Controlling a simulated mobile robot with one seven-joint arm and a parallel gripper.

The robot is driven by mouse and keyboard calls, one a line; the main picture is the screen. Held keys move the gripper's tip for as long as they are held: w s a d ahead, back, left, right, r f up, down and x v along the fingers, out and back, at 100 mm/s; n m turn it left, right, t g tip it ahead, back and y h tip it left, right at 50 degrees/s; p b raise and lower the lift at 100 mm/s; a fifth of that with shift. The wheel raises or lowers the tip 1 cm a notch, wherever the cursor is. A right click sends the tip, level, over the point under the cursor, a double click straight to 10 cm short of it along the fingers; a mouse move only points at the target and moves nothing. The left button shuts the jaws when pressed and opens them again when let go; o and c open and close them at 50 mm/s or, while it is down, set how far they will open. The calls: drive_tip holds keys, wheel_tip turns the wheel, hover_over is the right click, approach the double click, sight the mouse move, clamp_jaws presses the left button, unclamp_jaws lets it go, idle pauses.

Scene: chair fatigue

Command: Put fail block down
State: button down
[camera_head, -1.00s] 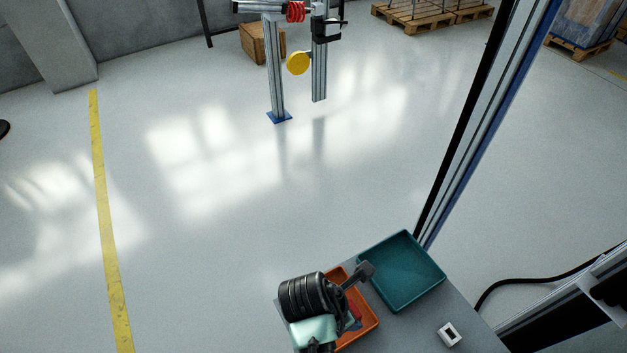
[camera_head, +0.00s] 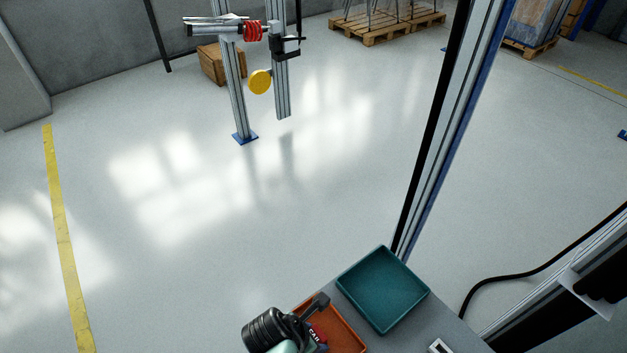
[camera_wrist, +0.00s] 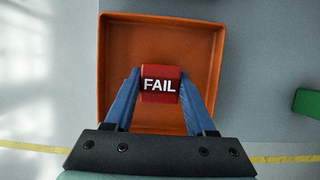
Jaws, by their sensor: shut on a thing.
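The fail block (camera_wrist: 160,84) is red with white "FAIL" lettering. In the wrist view my gripper (camera_wrist: 160,92) is shut on it, with a blue finger at each side. The block shows over the inside of the orange tray (camera_wrist: 160,20); I cannot tell whether it touches the tray floor. In the head view the block (camera_head: 317,335) is partly hidden by my gripper (camera_head: 312,328). The orange tray (camera_head: 347,340) lies on the grey table at the bottom, partly covered by my arm.
A green tray (camera_head: 383,290), empty, sits beside the orange tray on the grey table (camera_head: 405,335). A small white-framed item (camera_head: 440,346) lies near the table's edge. A metal upright (camera_head: 440,140) stands behind. Open floor lies to the left.

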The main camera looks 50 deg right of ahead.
drive_tip(key=shift+f, duration=0.25)
drive_tip(key=shift+f, duration=0.15)
drive_tip(key=shift+c, duration=1.1)
unclamp_jaws()
drive_tip(key=v, duration=1.2)
drive_tip(key=shift+p, duration=0.35)
